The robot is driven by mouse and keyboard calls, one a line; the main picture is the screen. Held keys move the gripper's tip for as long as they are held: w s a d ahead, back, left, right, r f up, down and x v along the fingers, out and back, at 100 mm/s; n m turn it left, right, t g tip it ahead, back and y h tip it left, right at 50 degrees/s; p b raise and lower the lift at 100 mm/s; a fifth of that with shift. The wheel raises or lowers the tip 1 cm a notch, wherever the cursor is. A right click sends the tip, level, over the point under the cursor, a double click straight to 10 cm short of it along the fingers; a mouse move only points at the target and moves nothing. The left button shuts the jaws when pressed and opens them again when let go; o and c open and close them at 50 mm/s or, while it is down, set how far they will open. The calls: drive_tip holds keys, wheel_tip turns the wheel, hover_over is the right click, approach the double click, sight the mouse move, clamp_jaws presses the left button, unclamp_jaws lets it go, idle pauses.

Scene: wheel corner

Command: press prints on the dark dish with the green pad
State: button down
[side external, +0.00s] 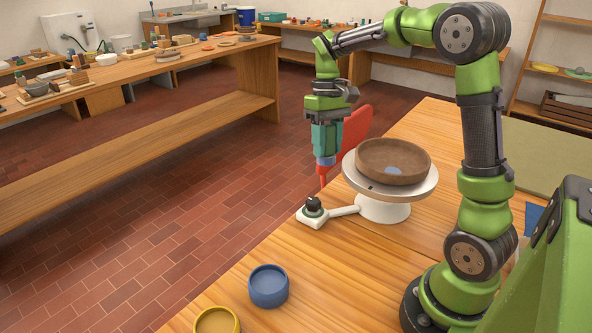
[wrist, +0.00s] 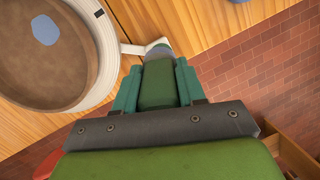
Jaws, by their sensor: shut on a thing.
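The dark dish (side external: 392,152) is a brown bowl on a round white wheel (side external: 352,178). A blue print (side external: 393,171) shows inside it; in the wrist view the dish (wrist: 50,75) fills the upper left, with the print (wrist: 45,30) near the top. My gripper (side external: 326,143) hangs left of the dish, above the wheel's rim height and outside it. Its teal fingers (wrist: 160,82) are shut on the green pad (wrist: 158,88), whose dark green body shows between them. In the side view the held thing's lower end looks blue; its pressing face is hidden.
A blue cup (side external: 268,286) and a yellow cup (side external: 217,322) stand at the table's front. A red chair-like shape (side external: 355,128) is behind my gripper. Bare table lies between cups and wheel.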

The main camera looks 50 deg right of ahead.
drive_tip(key=s+d+r+m+t, duration=0.1)
drive_tip(key=s+d+m, duration=0.15)
drive_tip(key=d, duration=0.35)
drive_tip(key=s+d+r+m, duration=0.1)
drive_tip(key=s+d, duration=0.3)
drive_tip(key=d, duration=0.2)
drive_tip(key=m+h, duration=0.2)
hover_over(407, 159)
drive_tip(key=shift+t, duration=0.4)
drive_tip(key=shift+f, duration=2.6)
drive_tip(key=shift+f, duration=0.65)
drive_tip(key=shift+r, duration=0.1)
wheel_tip(407, 159, up, 7)
